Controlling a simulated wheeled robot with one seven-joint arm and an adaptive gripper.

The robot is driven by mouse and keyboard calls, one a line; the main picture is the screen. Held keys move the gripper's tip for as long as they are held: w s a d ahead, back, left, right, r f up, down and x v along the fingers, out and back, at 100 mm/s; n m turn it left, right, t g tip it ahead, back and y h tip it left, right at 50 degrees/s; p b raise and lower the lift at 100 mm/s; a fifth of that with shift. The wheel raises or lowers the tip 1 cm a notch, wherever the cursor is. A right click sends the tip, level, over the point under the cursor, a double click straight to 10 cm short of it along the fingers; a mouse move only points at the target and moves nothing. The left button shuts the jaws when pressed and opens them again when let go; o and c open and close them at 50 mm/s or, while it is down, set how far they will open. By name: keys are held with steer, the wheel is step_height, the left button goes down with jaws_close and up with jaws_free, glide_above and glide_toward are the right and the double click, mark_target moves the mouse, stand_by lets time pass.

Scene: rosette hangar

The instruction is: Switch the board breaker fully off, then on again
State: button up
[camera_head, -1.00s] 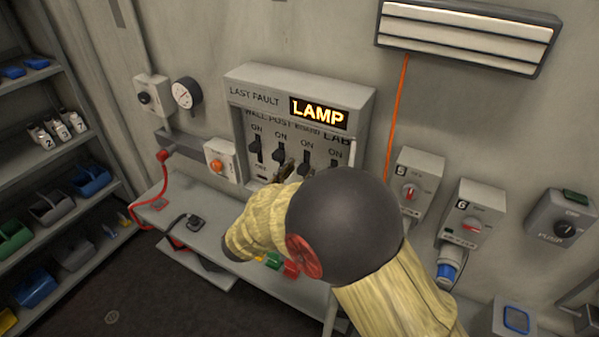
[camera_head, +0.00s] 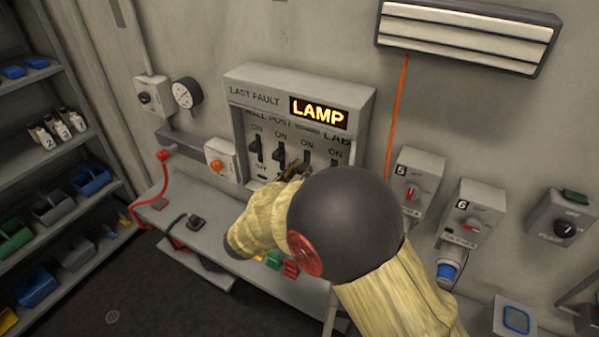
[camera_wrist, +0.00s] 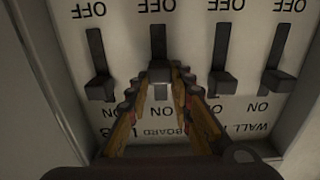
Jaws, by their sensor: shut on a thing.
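The breaker panel (camera_head: 238,108) hangs on the wall with a row of dark levers and a lit LAMP display (camera_head: 319,112). My gripper (camera_head: 296,170) reaches up to it; my arm hides the panel's lower part. In the upside-down wrist view, my gripper (camera_wrist: 161,78) is shut with its fingertips at the handle of the board breaker lever (camera_wrist: 158,48), second from left. This handle sits slightly nearer its OFF label than the neighbouring handles, which rest near ON. The fingers cover part of the BOARD lettering.
The lab lever (camera_wrist: 97,65) and the post lever (camera_wrist: 222,60) stand close on either side of my fingers. The panel's side wall (camera_wrist: 35,75) rises at the wrist view's left. A bench (camera_head: 215,237) lies below, and boxes with red knobs (camera_head: 412,192) are at right.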

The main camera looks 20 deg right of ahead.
jaws_close()
step_height(320, 180, down, 3)
steer(key=shift+r+b, duration=0.2)
steer(key=shift+b, duration=0.3)
steer(key=o, duration=1)
jaws_free()
steer(key=v, duration=1.2)
